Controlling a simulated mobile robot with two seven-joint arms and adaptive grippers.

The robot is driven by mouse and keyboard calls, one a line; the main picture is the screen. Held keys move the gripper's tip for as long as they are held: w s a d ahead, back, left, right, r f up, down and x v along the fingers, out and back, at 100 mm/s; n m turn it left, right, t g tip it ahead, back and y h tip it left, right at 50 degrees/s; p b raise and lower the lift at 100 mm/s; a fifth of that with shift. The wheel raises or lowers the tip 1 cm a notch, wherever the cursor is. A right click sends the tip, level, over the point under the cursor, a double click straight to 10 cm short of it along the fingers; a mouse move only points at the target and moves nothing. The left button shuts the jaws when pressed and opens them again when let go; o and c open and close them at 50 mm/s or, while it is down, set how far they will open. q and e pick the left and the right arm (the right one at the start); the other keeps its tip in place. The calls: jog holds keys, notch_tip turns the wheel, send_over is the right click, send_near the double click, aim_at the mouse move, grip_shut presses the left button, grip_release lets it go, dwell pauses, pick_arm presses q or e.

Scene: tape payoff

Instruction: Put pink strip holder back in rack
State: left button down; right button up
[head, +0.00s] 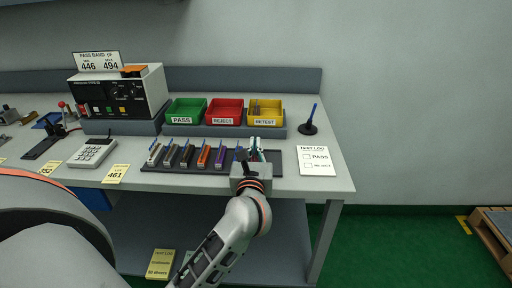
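The rack (276,166) is a dark, low tray on the bench. Several strip holders stand in it in a row, among them a white one (154,153), an orange one (204,156) and a purple one (221,156). I cannot pick out a pink strip holder; my gripper covers part of the rack's right end.
Green (186,119), red (224,120) and yellow (264,122) bins stand behind the rack. A pen in a stand (308,127) and a test log sheet (317,161) are at right. A tester (120,93) and a calculator-like device (92,152) are at left.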

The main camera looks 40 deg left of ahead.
pick_arm(q)
jog(key=c, duration=2.3)
grip_release()
jog(key=shift+f, duration=0.1)
